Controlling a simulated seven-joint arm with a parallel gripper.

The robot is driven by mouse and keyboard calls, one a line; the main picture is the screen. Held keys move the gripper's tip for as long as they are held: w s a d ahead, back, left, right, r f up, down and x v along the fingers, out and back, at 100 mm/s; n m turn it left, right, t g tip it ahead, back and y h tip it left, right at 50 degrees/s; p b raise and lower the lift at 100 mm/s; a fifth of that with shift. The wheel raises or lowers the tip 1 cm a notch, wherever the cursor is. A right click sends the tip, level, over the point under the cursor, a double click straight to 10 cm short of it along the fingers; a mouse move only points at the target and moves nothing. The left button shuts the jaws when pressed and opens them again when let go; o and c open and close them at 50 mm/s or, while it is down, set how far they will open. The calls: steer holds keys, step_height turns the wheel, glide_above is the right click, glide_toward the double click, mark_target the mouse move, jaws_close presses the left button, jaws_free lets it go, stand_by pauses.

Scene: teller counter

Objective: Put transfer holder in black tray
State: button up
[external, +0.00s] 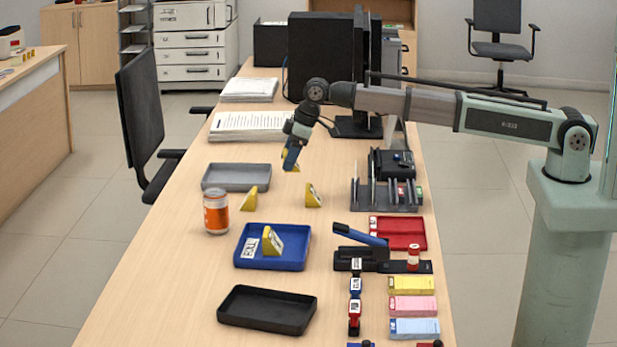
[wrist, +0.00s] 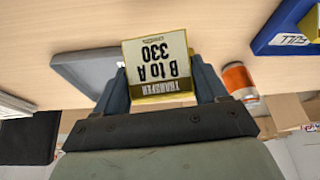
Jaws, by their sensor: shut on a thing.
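The holder (wrist: 157,66) sits between the two fingers in the wrist view. The black tray (external: 267,325) lies empty at the front of the counter, well apart from my gripper. It cannot be made out in the wrist view.
A blue tray (external: 300,262) holding a yellow holder (external: 272,240) lies between my gripper and the black tray. Two more yellow holders (external: 248,198) (external: 313,195), a grey tray (external: 236,187) and an orange-labelled jar (external: 216,212) stand nearby. A stapler (external: 360,250) is on the right.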

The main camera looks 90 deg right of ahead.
steer(key=a+n+y, duration=0.1)
steer(key=a+n, duration=0.3)
steer(key=a, duration=2.3)
steer(key=n+g+y, duration=0.1)
steer(key=n+y, duration=0.1)
steer(key=n, duration=0.1)
glide_above(259, 318)
steer(key=s+d, duration=0.1)
steer(key=shift+d+f, duration=0.1)
steer(key=shift+f, duration=4.55)
steer(key=shift+f, duration=0.1)
steer(key=o, duration=1)
steer(key=shift+o, duration=0.2)
steer(key=v, duration=1.2)
steer(key=shift+r, duration=0.2)
